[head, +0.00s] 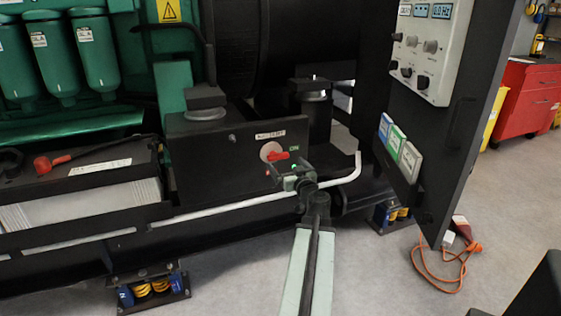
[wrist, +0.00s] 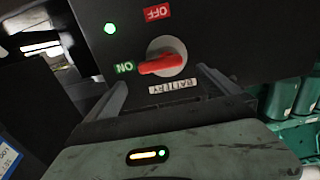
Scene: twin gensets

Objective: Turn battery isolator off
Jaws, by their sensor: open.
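The battery isolator (head: 270,151) is a round pale dial with a red handle (head: 279,155) on a dark box. In the wrist view the red handle (wrist: 162,65) points left, toward the green ON label (wrist: 124,67). The red OFF label (wrist: 157,12) is above the dial there, and the white BATTERY label (wrist: 172,87) is below it. My gripper (wrist: 162,76) is open, its two fingers on either side of the handle's lower area. I cannot tell whether they touch anything. In the head view my gripper (head: 284,176) is just below and in front of the isolator.
An open panel door (head: 450,130) stands to the right. A pale pipe (head: 240,200) runs below the isolator box. A battery (head: 90,200) sits to the left. An orange cable (head: 440,270) lies on the floor.

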